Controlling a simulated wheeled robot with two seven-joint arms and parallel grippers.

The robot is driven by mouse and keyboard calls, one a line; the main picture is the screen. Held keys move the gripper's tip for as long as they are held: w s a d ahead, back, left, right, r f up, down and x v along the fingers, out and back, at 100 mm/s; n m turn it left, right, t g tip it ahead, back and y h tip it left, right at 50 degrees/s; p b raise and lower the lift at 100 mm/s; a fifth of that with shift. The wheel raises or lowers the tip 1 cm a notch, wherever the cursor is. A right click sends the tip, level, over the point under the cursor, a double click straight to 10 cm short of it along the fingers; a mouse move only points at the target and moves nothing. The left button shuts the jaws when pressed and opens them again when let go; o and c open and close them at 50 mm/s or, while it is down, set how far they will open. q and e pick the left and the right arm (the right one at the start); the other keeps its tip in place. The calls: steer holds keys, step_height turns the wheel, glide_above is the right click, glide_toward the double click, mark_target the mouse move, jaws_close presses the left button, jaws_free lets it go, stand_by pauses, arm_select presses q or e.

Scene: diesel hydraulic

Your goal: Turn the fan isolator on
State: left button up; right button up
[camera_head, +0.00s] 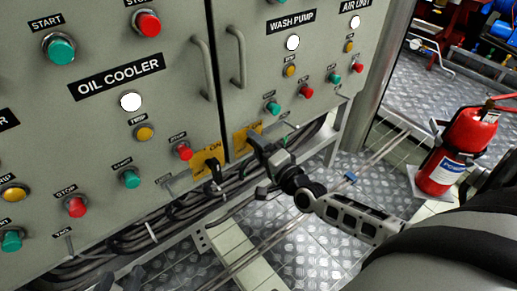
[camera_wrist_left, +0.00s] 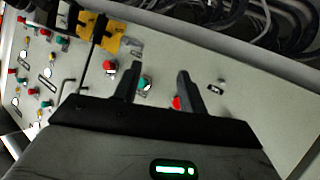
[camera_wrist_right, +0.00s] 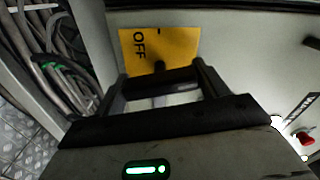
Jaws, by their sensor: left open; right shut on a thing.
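Two yellow isolator plates sit low on the grey cabinet doors. The left plate (camera_head: 206,160) reads ON and carries a black handle (camera_head: 214,172). The right plate (camera_head: 241,141) is partly covered by my right gripper (camera_head: 264,152). In the right wrist view this yellow plate (camera_wrist_right: 185,45) reads OFF, and my right gripper (camera_wrist_right: 162,84) is shut on the black isolator handle (camera_wrist_right: 160,68) in front of it. No name label for this isolator is legible. My left gripper (camera_wrist_left: 157,80) is open and empty, with cabinet buttons beyond its fingers; both yellow plates show further off.
The cabinet carries OIL COOLER (camera_head: 116,77) and WASH PUMP labels, lamps and several push buttons. Two long door handles (camera_head: 238,55) stand out above the plates. Cables (camera_head: 180,210) run below the doors. A red extinguisher (camera_head: 455,150) stands at the right on the plated floor.

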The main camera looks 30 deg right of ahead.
steer(key=shift+m, duration=0.9)
arm_select(q)
steer(key=shift+s+d+r, duration=0.1)
steer(key=shift+d+r, duration=0.05)
steer(key=shift+r, duration=0.1)
arm_select(e)
steer(key=shift+m, duration=0.3)
steer(key=o, duration=1)
arm_select(q)
steer(key=shift+s+a+f+g+y+p, duration=0.1)
steer(key=shift+a+f+g+y+p, duration=0.15)
steer(key=shift+f+p, duration=0.35)
steer(key=shift+s+a+f+g+y+p, duration=0.1)
steer(key=shift+a+f+g+y+p, duration=0.1)
steer(key=shift+f+g+p, duration=0.25)
arm_select(e)
steer(key=s, duration=1)
steer(key=s+d, duration=0.1)
steer(key=s, duration=0.5)
steer(key=shift+d, duration=0.1)
